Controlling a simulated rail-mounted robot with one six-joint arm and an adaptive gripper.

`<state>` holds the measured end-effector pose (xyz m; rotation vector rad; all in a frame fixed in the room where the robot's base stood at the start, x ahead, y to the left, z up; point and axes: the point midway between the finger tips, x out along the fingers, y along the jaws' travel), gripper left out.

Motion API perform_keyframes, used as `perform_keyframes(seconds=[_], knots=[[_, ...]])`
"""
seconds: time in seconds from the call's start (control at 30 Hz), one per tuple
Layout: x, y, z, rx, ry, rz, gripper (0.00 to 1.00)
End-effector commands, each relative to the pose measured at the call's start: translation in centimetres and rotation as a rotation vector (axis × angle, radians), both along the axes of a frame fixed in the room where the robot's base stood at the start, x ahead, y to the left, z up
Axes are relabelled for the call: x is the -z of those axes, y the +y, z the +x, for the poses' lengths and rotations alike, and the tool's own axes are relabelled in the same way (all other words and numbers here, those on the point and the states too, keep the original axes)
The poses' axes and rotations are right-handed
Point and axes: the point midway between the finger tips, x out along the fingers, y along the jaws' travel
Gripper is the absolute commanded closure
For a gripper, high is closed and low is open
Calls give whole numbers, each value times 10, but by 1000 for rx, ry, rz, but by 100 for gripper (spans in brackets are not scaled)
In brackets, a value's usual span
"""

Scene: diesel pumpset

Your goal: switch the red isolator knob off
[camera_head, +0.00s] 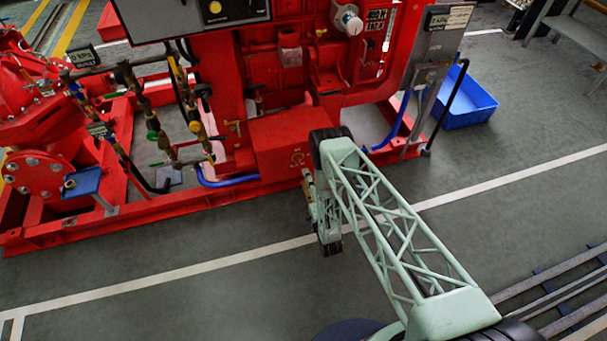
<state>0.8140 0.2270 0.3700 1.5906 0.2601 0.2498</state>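I cannot make out a red isolator knob in this view. A grey control panel (187,17) at the top edge carries a round yellow part, and its upper portion is cut off by the frame. A grey box (437,58) stands on a post at the right end of the red pumpset; no red knob shows on it. My gripper (331,248) appears as a small dark end below my arm's elbow, over the floor in front of the pumpset and apart from both panels. It is too small to tell whether its fingers are open or shut.
The red pumpset (290,145) with its base frame fills the upper left. Pipes with valves (190,115) and a small blue plate (83,182) stick out at its front. A blue bin (465,100) sits behind the grey box. The grey floor (180,305) in front is clear.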

Motion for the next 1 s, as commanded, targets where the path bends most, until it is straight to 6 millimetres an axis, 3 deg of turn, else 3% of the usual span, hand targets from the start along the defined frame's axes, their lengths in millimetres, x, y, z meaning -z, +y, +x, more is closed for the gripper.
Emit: perform_keyframes(seconds=[0.3,1.0], knots=[[0,-6,-19,0,-1,0,52],[0,-7,-20,-1,-1,0,52]])
